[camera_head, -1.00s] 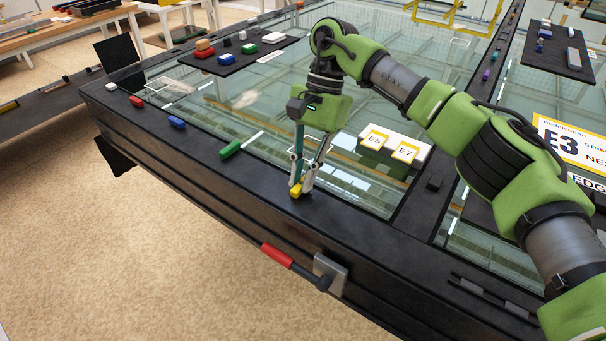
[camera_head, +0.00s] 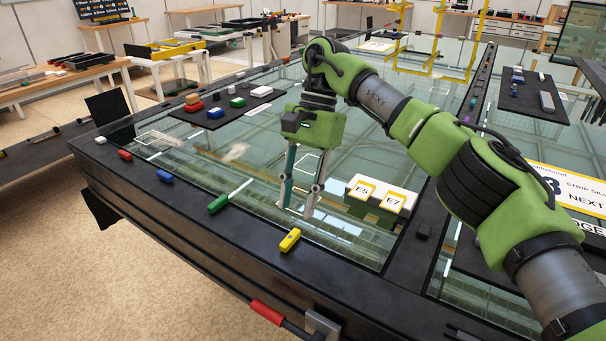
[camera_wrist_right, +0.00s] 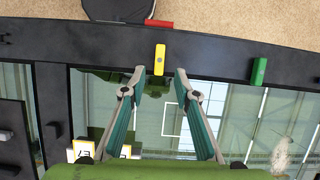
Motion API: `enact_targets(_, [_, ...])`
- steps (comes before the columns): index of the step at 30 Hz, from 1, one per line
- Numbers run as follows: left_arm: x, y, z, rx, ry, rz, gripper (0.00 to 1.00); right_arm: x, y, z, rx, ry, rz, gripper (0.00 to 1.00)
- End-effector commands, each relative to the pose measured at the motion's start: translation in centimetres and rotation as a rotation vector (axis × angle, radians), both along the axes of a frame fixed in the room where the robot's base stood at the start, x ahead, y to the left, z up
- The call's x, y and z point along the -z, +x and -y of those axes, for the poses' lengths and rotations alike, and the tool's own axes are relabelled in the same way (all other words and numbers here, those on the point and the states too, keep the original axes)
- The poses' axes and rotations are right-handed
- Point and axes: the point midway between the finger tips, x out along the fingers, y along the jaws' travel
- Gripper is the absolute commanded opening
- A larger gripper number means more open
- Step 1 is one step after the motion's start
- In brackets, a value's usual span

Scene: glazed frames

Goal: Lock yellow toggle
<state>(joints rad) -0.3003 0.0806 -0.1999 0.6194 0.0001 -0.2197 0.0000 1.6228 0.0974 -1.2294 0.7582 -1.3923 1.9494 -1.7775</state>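The yellow toggle (camera_head: 290,240) sits on the black frame bar, lying across the bar with one end at the glass edge. It also shows in the right wrist view (camera_wrist_right: 160,59), just beyond the fingertips. My right gripper (camera_head: 295,211) is open and empty above the glass, behind the toggle and apart from it. In the right wrist view its fingertips (camera_wrist_right: 160,72) are spread to either side of the toggle's near end. My left gripper is not in view.
Green (camera_head: 219,204), blue (camera_head: 165,176) and red (camera_head: 125,155) toggles sit farther left along the bar. The green one lies across the bar; blue and red lie along it. A red-gripped handle (camera_head: 267,312) juts from the front side. A box labelled E5 and E7 (camera_head: 375,200) stands right of the gripper.

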Motion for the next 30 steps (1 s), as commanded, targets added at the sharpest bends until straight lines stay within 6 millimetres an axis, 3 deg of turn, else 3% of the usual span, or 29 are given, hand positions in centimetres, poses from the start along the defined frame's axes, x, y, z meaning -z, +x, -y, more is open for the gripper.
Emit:
enact_targets(6, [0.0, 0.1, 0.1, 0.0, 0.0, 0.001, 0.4, -3.2, 1.0, 0.7, 0.002, 0.0, 0.001, 0.28])
enact_targets(13, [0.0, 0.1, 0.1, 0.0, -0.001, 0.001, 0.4, -4.5, 1.6, 1.1, 0.0, -0.003, -0.002, 0.28])
enact_targets(30, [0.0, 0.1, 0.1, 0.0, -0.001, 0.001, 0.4, -5.1, 1.8, 1.2, 0.0, 0.0, 0.001, 0.28])
